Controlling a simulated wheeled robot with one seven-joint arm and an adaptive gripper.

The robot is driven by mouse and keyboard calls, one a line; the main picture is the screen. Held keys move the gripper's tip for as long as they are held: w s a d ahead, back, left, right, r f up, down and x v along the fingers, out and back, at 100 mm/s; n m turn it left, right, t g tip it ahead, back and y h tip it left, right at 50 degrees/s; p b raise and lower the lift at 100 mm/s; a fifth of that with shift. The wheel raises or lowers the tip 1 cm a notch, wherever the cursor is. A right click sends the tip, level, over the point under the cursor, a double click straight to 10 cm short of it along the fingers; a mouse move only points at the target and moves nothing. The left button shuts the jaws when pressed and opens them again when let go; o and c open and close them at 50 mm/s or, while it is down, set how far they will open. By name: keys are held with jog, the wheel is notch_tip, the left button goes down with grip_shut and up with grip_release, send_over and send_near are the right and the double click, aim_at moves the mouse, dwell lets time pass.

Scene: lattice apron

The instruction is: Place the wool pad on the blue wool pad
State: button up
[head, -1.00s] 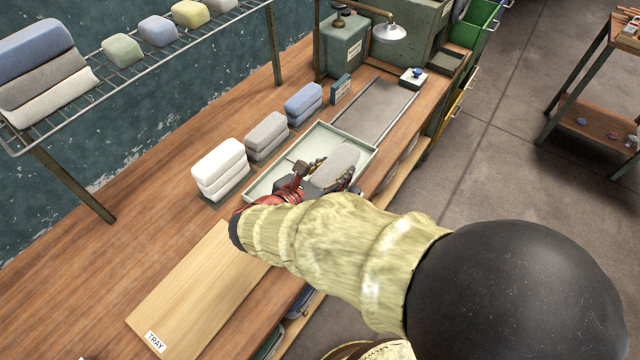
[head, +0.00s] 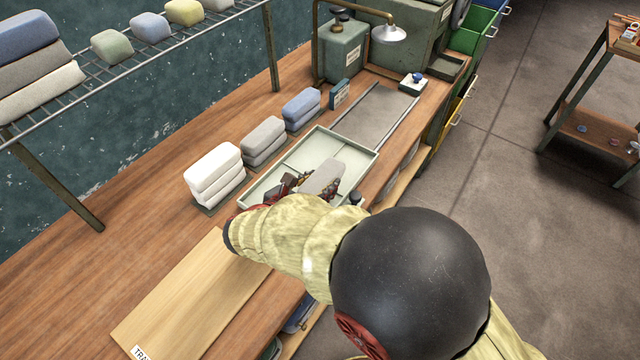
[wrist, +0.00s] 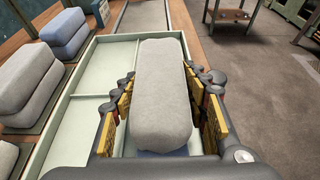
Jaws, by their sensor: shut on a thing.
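A grey wool pad (head: 323,178) is between the fingers of my gripper (head: 318,187), over the front right part of the pale tray (head: 262,193). In the wrist view the grey pad (wrist: 162,90) lies lengthwise between both fingers (wrist: 160,112). A bluish edge (wrist: 160,154) shows under its near end; I cannot tell whether it is a pad, or whether the two touch. My arm hides part of the tray.
Stacks of grey pads (head: 264,137) and white pads (head: 214,170) stand left of the tray. A wooden board (head: 190,290) lies in front. A wire shelf (head: 110,62) with pads hangs at upper left. A grey slide plate (head: 375,113) lies beyond the tray.

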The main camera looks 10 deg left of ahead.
jog(key=shift+f, duration=0.15)
jog(key=o, duration=1.1)
jog(key=shift+s+r, duration=0.15)
jog(key=shift+r, duration=0.1)
jog(key=p+v, duration=0.3)
jog(key=v, duration=0.8)
jog(key=shift+s+a+r, duration=0.1)
jog(key=shift+s+r, duration=0.1)
jog(key=shift+s, duration=0.1)
